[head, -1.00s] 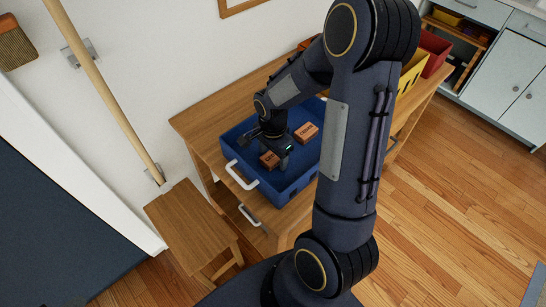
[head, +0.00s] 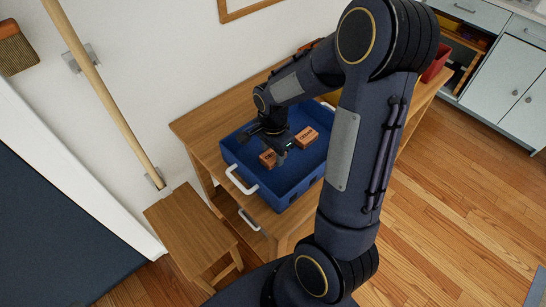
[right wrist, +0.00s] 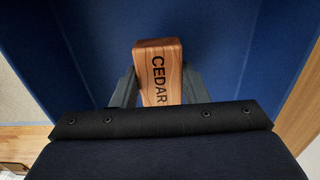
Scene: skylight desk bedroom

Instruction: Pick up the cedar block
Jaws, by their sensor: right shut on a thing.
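The cedar block (right wrist: 159,72), reddish-brown wood with CEDAR in dark letters, sits between the two fingers of my right gripper (right wrist: 158,88) in the right wrist view. In the head view the block (head: 268,158) shows partly behind the right gripper (head: 279,152), inside the blue tray (head: 285,190). The right gripper is shut on the block, which seems slightly above the tray floor; the gap is hard to judge. My left gripper is not in view.
A second lettered wooden block (head: 306,137) lies in the tray to the right of the gripper. The tray, with white handles (head: 241,180), stands on a wooden desk (head: 200,130). A wooden stool (head: 190,225) stands at front left. A red bin (head: 437,62) is at the desk's far end.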

